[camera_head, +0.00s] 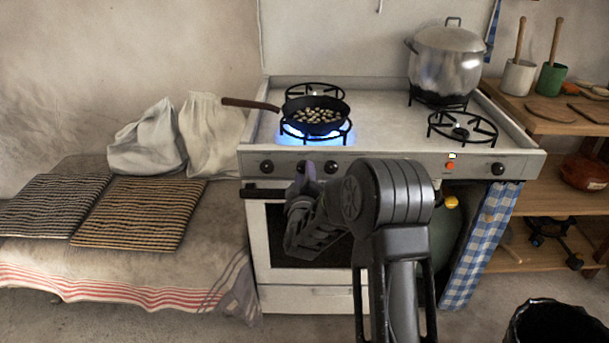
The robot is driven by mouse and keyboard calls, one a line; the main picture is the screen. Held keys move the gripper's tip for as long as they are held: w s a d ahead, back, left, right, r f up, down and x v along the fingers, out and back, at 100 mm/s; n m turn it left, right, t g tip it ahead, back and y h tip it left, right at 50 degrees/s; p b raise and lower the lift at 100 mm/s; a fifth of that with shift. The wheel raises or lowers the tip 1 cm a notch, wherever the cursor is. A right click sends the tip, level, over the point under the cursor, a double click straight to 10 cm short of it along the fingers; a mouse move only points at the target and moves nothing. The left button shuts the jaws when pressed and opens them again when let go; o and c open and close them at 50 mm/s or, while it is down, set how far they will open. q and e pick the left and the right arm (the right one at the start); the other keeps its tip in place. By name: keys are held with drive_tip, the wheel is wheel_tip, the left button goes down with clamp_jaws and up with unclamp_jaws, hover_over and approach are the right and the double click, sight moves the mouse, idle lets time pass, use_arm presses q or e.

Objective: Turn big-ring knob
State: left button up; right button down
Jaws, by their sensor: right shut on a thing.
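The white stove's front panel carries several black knobs. One knob (267,167) sits at the left end and another (331,167) sits a little right of my gripper. My right gripper (305,178) reaches up to the panel and is shut on the knob between those two, which I take as the big-ring knob. The fingers and wrist partly hide it. The front left burner (317,137) burns with a blue flame under a black pan (318,112) of small pale pieces. My left gripper is out of view.
A large lidded pot (444,62) stands on the back right burner. The front right burner (462,126) is empty and unlit. The pan handle (250,104) points left. The oven handle (262,193) runs below the knobs. A wooden shelf (545,119) stands right.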

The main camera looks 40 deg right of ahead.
drive_tip(key=c, duration=0.9)
unclamp_jaws()
drive_tip(key=shift+c, duration=0.2)
drive_tip(key=v, duration=0.7)
drive_tip(key=shift+s+a, duration=0.3)
